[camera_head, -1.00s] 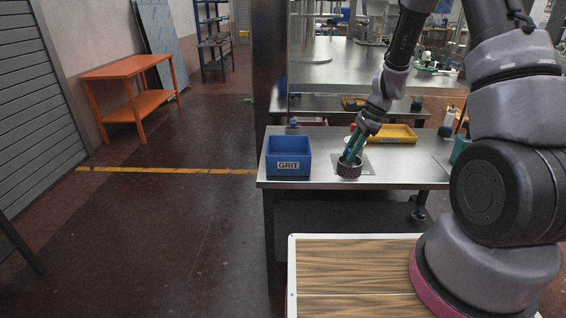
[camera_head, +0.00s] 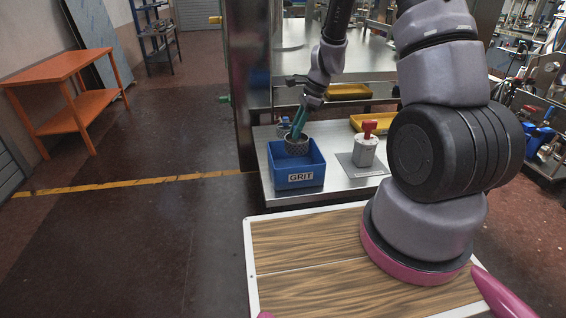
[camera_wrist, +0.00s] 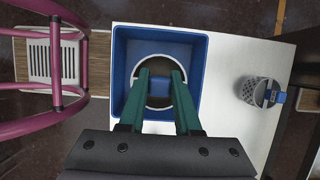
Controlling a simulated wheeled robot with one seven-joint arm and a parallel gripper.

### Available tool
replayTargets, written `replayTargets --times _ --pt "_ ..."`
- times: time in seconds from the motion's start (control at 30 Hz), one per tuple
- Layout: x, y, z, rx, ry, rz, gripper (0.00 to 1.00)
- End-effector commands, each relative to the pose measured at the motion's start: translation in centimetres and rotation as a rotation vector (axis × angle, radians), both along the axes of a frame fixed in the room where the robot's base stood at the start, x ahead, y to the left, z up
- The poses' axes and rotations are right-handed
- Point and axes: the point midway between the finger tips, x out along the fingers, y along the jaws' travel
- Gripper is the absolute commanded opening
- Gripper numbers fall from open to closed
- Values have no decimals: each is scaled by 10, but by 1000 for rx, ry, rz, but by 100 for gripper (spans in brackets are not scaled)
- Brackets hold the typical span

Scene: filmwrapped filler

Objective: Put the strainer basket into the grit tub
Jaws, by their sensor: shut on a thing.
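The strainer basket (camera_head: 297,146) is a dark, round mesh cup. My gripper (camera_head: 299,130), with green fingers, is shut on it. The basket is over the opening of the blue tub labelled GRIT (camera_head: 300,179), near its back; I cannot tell how far down it reaches or whether it touches the tub. In the wrist view my gripper (camera_wrist: 161,80) points down into the grit tub (camera_wrist: 118,75). The round rim of the basket (camera_wrist: 162,58) shows around the fingertips, inside the tub's walls. The fingers hide part of the basket.
A grey canister with a red top (camera_head: 366,152) stands on a grey mat right of the tub. A yellow tray (camera_head: 372,122) is behind it. A perforated metal cup with a blue tag (camera_wrist: 258,91) stands beside the tub. Clear bench lies between them.

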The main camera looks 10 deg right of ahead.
Motion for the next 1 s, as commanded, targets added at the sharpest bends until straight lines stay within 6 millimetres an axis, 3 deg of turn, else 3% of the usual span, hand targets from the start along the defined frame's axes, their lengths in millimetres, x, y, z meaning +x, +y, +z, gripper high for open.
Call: replayTargets --times 0.2,0.47,0.63,1.0 --pt "-1 0 -40 2 5 -4 0" --pt "0 0 -62 1 3 -2 0" --pt "-1 0 -88 2 4 -3 0" --pt "0 0 -94 1 2 -2 0"
